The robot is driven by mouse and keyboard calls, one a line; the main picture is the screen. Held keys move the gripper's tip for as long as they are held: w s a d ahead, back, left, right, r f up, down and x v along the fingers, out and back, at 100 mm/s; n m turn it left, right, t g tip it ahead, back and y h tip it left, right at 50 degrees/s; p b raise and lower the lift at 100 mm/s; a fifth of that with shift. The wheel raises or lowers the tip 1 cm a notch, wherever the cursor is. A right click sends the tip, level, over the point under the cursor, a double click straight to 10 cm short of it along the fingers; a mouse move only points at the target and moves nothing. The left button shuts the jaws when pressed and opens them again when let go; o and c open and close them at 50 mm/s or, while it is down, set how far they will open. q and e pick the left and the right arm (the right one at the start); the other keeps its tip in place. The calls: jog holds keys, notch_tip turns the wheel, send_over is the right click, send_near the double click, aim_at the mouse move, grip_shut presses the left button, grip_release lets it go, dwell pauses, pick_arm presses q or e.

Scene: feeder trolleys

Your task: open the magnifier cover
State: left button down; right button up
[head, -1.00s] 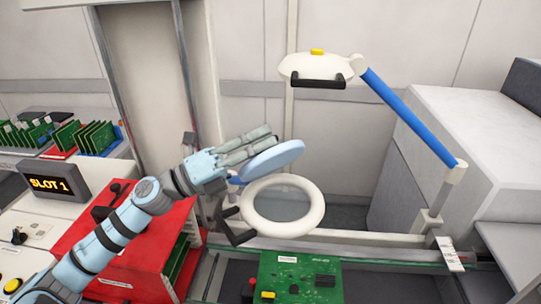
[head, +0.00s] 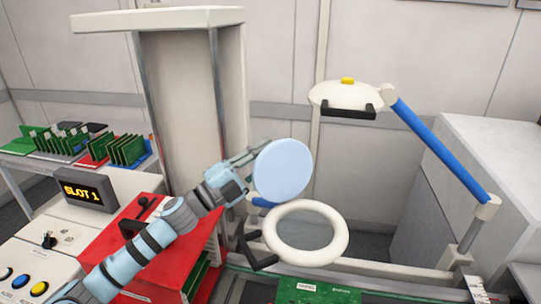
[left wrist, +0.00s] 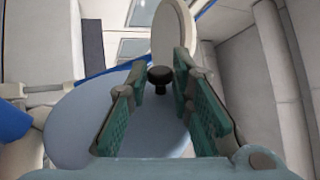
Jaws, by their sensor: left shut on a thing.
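The magnifier is a white ring (head: 340,236) with a clear lens. Its cover (head: 282,170) is a light blue disc that stands steeply tilted above the ring's back left edge, showing its broad face; the lens is uncovered. In the left wrist view the cover (left wrist: 85,125) lies below and left of the fingers, and a black knob (left wrist: 160,76) shows between the fingertips. My left gripper (head: 258,152) is at the cover's upper left, its tips partly hidden behind the disc. It is shut on the cover's knob. My right gripper is not in view.
A white lamp head (head: 345,97) on a blue arm (head: 440,150) hangs behind and above the ring. A black handle (head: 258,255) juts left of the ring. A red box (head: 150,262) stands under my left arm. A green circuit board (head: 318,292) lies in front.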

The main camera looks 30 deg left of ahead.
pick_arm(q)
jog(key=shift+w+a+f, duration=0.15)
jog(key=shift+a+f, duration=0.15)
jog(key=shift+a, duration=0.05)
jog(key=c, duration=1.5)
grip_release()
jog(key=shift+w, duration=0.1)
jog(key=shift+o, duration=0.2)
jog(key=v, duration=0.7)
jog(key=shift+s, duration=0.25)
jog(key=shift+f, duration=0.1)
